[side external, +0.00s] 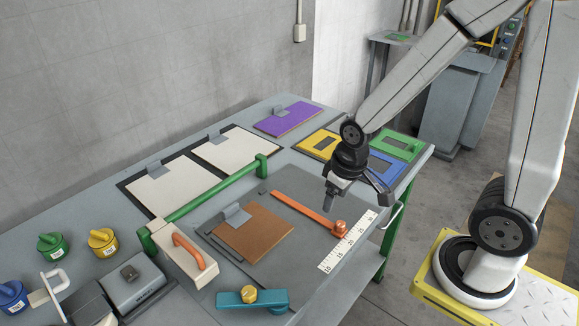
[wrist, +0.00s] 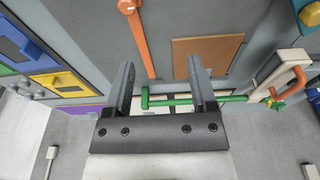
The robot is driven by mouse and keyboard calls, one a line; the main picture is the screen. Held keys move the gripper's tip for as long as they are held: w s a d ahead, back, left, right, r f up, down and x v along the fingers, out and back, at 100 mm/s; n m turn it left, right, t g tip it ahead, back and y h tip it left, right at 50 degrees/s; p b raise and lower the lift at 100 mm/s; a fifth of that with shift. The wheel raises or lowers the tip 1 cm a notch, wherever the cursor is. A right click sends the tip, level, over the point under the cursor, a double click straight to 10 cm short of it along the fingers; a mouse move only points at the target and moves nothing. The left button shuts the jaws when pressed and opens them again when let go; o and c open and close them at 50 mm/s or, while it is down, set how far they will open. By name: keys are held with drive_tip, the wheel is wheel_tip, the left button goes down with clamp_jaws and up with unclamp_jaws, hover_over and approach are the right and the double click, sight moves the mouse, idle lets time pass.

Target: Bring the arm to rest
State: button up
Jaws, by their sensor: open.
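My gripper (side external: 333,203) hangs above the right part of the workbench (side external: 75,226), over the dark grey mat (side external: 300,183). In the wrist view its two fingers (wrist: 160,72) stand apart with nothing between them. A beige block with an orange handle (side external: 188,256), which looks like the brush, sits at the bench's front left, well away from my gripper. It also shows at the right of the wrist view (wrist: 292,86). A brown board (side external: 252,232) with a grey clip lies on the mat. It is below and to the left of my gripper.
An orange bar with a knob (side external: 302,212) and a white ruler (side external: 347,241) lie near my gripper. A green rail (side external: 210,203) rises above the bench. Yellow (side external: 318,145), blue (side external: 384,167) and green (side external: 402,146) panels lie at the right. Several colored pots stand at the left.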

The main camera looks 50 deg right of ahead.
drive_tip(key=shift+s+a+r+t, duration=0.25)
drive_tip(key=shift+a+r+t, duration=0.05)
drive_tip(key=shift+a+r, duration=0.4)
